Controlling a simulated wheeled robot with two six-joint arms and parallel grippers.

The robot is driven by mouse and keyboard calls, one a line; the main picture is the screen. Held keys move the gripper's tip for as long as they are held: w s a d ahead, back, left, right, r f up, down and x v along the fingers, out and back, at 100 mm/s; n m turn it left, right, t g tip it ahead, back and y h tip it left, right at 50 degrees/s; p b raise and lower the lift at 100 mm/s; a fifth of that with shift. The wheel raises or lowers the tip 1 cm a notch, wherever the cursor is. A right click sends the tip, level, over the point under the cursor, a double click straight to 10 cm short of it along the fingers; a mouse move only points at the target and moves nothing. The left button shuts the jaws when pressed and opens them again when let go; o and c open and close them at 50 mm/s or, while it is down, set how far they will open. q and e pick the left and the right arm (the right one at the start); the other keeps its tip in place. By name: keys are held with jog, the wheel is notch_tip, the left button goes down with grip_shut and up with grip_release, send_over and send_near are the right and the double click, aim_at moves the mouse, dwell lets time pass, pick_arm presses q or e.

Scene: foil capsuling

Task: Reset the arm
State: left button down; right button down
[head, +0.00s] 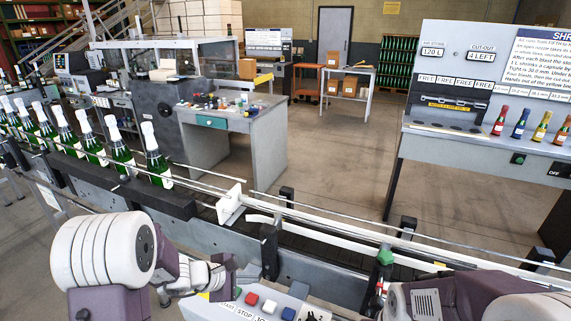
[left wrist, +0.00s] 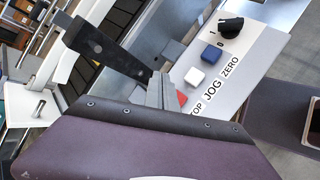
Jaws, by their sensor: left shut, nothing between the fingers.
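My left arm comes in from the lower left of the head view. Its gripper (head: 226,273) is shut and empty, just above the near side of the conveyor and close to the button panel (head: 207,311). In the left wrist view the gripper (left wrist: 167,92) overlaps the panel and partly covers a red button (left wrist: 181,99). The white button (left wrist: 194,76), blue button (left wrist: 212,53) and black knob (left wrist: 231,27) show beyond it. Parts of my right arm fill the lower right of the head view, but its gripper does not show.
Green bottles with white foil tops (head: 157,155) stand in a row on the conveyor (head: 330,240) at the left. A white stop block (head: 230,204) sits across the rails. A shrink station (head: 480,90) with several small coloured bottles stands at the right. A cluttered grey bench (head: 262,150) stands behind.

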pick_arm(q)
jog(key=s+d+r+m+g, duration=0.2)
jog(key=s+d+m+g, duration=0.3)
jog(key=s+m, duration=0.45)
jog(key=s+a+f+m+y, duration=0.3)
jog(key=s+a+m+y, duration=0.3)
jog(key=s+a+m, duration=0.2)
jog(key=shift+a, duration=0.9)
